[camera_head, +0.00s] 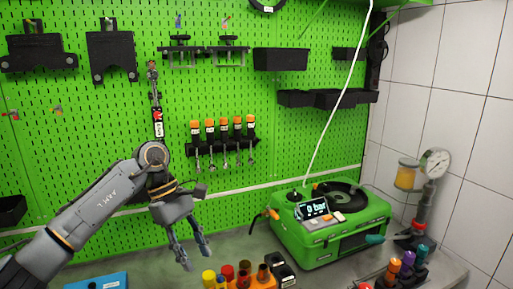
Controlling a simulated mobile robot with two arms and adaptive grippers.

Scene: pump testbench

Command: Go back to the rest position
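My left gripper (194,258) hangs from the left arm, pointing down over the bench in front of the green pegboard. Its two fingers show a gap between them, with nothing held in it. It is left of the green pump unit (337,247), apart from it. The pump unit's display reads "0 bar". My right gripper is outside the picture.
An orange holder (262,284) with coloured cylinders stands on the bench right of the gripper. A blue box (95,282) lies at the front left. A pressure gauge (435,163) stands at the right. Tools with orange handles (210,131) hang on the pegboard (300,128).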

